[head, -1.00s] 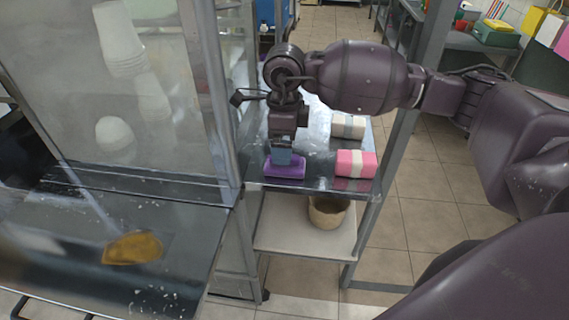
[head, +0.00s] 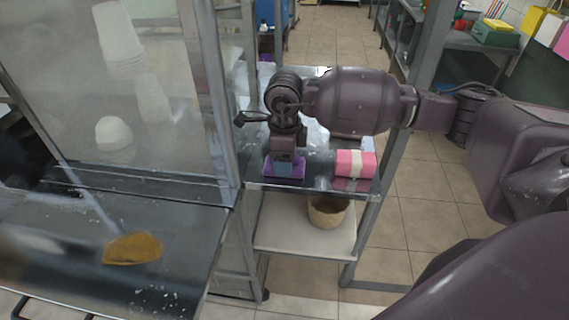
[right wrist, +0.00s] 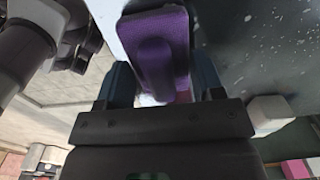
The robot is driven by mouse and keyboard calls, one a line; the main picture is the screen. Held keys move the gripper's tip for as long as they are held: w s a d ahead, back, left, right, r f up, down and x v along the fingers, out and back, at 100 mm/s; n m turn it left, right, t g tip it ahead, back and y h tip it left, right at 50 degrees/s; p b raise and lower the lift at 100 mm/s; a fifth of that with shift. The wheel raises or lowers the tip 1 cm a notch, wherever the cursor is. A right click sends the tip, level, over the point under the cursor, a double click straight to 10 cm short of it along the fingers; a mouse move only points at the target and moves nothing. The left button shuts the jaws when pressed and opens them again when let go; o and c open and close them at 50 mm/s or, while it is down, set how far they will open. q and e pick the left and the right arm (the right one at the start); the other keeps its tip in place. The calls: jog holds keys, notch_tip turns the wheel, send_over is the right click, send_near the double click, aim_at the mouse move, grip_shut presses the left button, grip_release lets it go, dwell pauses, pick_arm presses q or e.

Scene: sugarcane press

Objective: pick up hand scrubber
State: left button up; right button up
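The purple hand scrubber (head: 269,172) lies on the metal table's near edge, partly hidden under my right gripper (head: 285,169). In the right wrist view the purple scrubber (right wrist: 158,48) is seen close up, with a raised part on top. There my right gripper (right wrist: 164,80) has its two blue-grey fingers apart, one on each side of the scrubber's near end. I cannot tell whether either finger touches it. My left gripper is not in view.
A pink and white block (head: 356,163) lies to the right on the same metal table (head: 318,184). A round container (head: 328,211) stands on the lower shelf (head: 280,238). A glass-sided cabinet (head: 160,110) closes off the left, and a table post (head: 398,120) stands at right.

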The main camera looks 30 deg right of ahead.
jog(key=c, duration=0.4)
jog(key=shift+o, duration=0.2)
jog(key=shift+r, duration=0.1)
jog(key=shift+s+d+r, duration=0.1)
jog(key=shift+d+r, duration=0.1)
jog(key=shift+r, duration=0.05)
notch_tip(320, 180, up, 6)
jog(key=shift+r, duration=0.25)
jog(key=s+d, duration=0.4)
jog(key=d, duration=0.1)
jog(key=s+d, duration=0.4)
jog(key=d, duration=0.1)
jog(key=s+d, duration=0.4)
jog(key=d, duration=0.1)
jog(key=shift+d+f+b, duration=0.1)
jog(key=shift+d+b, duration=0.2)
